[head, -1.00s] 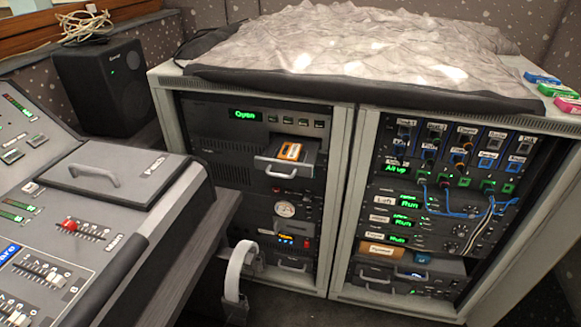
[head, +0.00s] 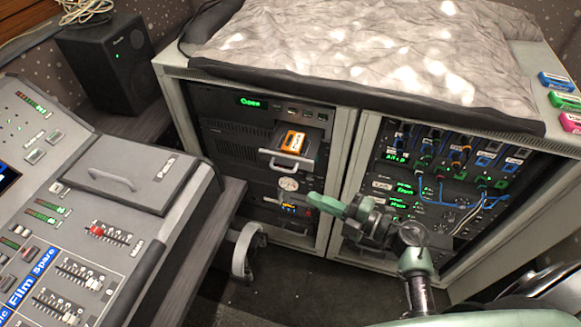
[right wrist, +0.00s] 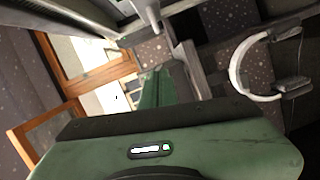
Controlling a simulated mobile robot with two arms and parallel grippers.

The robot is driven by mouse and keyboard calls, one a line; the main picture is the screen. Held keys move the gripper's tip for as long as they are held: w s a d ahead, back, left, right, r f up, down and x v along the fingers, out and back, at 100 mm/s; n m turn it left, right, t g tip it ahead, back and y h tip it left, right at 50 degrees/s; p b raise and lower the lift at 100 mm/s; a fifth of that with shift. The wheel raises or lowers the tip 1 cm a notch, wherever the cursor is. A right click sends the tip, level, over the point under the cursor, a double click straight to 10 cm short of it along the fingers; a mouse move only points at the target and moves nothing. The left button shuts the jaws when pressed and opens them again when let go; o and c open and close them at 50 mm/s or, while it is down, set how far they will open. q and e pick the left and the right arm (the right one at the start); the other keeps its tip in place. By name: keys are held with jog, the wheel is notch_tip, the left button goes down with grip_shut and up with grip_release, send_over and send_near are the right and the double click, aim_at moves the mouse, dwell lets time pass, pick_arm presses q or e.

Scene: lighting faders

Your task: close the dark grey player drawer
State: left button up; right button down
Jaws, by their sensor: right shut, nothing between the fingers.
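The dark grey player drawer (head: 272,154) sticks out of the left rack in the head view, with an orange cartridge (head: 296,140) lying in it and a pale handle (head: 288,161) on its front. The green display on the player above reads "Open". My right gripper (head: 322,204) is shut and empty, in front of the racks, below and to the right of the drawer in the picture and apart from it. In the right wrist view its green fingers (right wrist: 155,90) show, but I cannot make out the drawer there. My left gripper is not in view.
The fader desk (head: 100,215) fills the left side. Headphones (head: 243,252) hang at its right end. My right arm covers part of the right rack, whose blue and white cables (head: 480,200) hang loose. A grey cloth (head: 370,50) covers the rack top. Dark floor lies clear before the racks.

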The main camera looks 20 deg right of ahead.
jog(key=w+a+f+b, duration=0.1)
jog(key=w+a+b, duration=0.4)
jog(key=w, duration=0.5)
jog(key=shift+w+f+b, duration=0.2)
jog(key=shift+f+b, duration=0.1)
jog(key=shift+b, duration=0.3)
jog(key=shift+d, duration=0.1)
